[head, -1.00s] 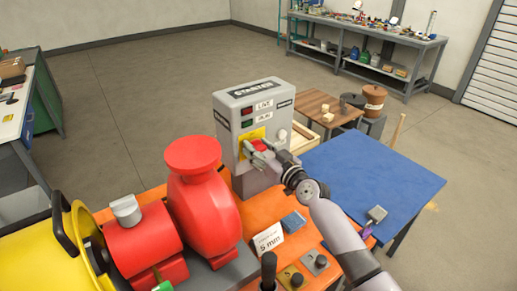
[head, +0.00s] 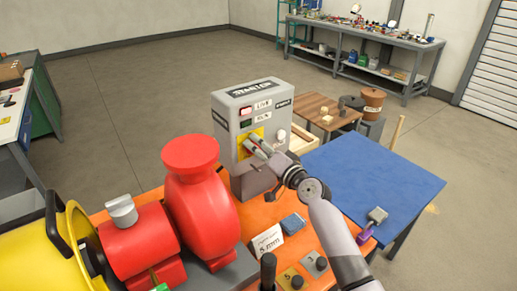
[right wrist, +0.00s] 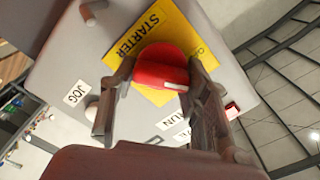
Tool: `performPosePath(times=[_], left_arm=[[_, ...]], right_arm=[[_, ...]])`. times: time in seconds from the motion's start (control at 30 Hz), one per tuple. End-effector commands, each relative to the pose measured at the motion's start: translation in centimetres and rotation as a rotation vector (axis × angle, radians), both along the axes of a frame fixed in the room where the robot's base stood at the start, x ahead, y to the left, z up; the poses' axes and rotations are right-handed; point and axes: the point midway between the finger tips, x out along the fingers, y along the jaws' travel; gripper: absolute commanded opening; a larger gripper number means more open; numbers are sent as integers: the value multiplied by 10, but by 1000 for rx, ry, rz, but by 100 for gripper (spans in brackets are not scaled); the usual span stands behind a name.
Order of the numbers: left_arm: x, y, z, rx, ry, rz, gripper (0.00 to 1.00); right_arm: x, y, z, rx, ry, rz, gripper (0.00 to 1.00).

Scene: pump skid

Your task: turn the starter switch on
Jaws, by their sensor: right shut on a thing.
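The grey starter box (head: 228,112) stands upright on the orange bench, with a yellow plate (head: 243,150) on its front. The red rotary switch (right wrist: 158,68) sits on that plate, which reads STARTER in the right wrist view. My right gripper (head: 257,146) is at the plate, its fingers hiding the switch in the head view. In the right wrist view its fingers (right wrist: 155,95) are on either side of the red handle, shut on it. The handle's white mark (right wrist: 176,87) shows. The upper lamp (head: 246,111) looks bright pink. My left gripper is out of view.
A red pump (head: 200,200) stands just left of the box. A blue table (head: 375,180) is to the right. A white card (head: 267,241) and small blocks lie in front on the orange bench (head: 250,215). A white knob (head: 281,136) is right of the switch.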

Motion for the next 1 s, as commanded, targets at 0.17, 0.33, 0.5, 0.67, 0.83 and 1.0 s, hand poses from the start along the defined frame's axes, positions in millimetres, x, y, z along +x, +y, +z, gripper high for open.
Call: performPosePath(times=[0.17, 0.33, 0.5, 0.67, 0.83, 1.0], left_arm=[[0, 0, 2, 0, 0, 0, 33], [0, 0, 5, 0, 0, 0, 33], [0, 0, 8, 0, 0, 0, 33], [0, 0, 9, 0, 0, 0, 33], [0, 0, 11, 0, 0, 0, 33], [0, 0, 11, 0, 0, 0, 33]], right_arm=[[0, 0, -2, 136, 101, -1, 15], [0, -1, -2, 256, 189, 0, 15], [1, -1, -3, 354, 259, -1, 15], [1, -1, -4, 423, 309, -1, 15], [1, -1, -5, 468, 343, 0, 15], [1, -1, -5, 489, 358, 0, 15]])
